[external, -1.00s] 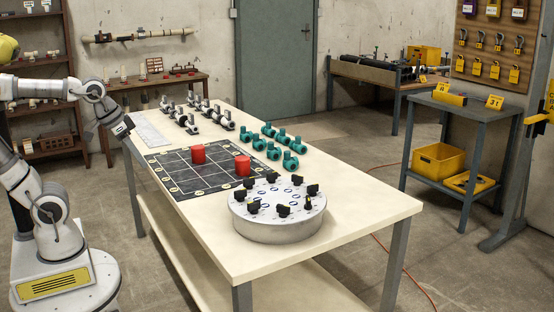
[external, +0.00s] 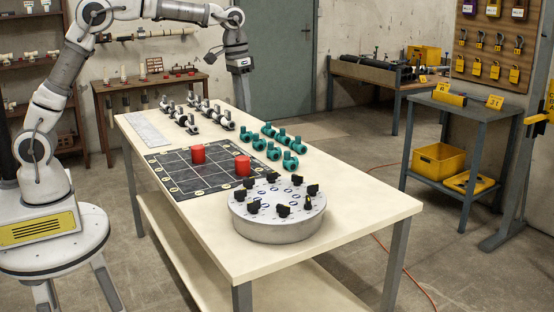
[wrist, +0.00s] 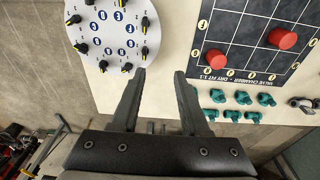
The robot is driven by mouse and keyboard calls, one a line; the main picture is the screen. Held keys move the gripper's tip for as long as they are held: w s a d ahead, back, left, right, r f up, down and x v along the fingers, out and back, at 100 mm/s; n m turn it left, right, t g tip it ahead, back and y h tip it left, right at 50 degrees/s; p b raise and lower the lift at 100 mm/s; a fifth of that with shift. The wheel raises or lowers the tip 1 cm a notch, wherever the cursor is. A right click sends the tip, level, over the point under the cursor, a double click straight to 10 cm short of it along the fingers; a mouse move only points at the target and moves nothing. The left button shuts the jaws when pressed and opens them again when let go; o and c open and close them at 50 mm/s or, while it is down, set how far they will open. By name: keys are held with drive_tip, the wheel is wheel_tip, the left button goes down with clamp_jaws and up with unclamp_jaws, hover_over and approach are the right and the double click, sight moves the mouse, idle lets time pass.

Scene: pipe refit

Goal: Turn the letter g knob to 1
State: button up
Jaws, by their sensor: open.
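A round grey drum (external: 278,229) stands on the near right end of the long table. A ring of several black knobs (external: 283,211) with yellow marks sits on its top, around blue-ringed labels. I cannot read which knob carries the letter g. In the wrist view the drum top (wrist: 92,58) is at the upper left, and one knob (wrist: 127,67) shows close to the left fingertip in the picture. My gripper (wrist: 160,72) is open and empty, pointing down above the table. In the external view its end (external: 243,100) is beyond the teal fittings, away from the drum.
Two red cylinders (external: 198,154) stand on a dark grid board (external: 180,181) left of the drum. Several teal fittings (external: 273,151) stand behind it. Black-and-white pipe parts (external: 220,118) lie at the far end. The table's near right corner (external: 385,212) is clear.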

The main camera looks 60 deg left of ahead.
drive_tip(key=g+p, duration=0.1)
drive_tip(key=p, duration=0.4)
hover_over(272, 177)
wheel_tip(272, 177, down, 3)
drive_tip(key=f, duration=1.2)
drive_tip(key=f+b, duration=0.1)
drive_tip(key=f, duration=0.4)
drive_tip(key=shift+w+a+f, duration=0.15)
drive_tip(key=shift+a+f, duration=0.15)
drive_tip(key=shift+f, duration=0.1)
clamp_jaws()
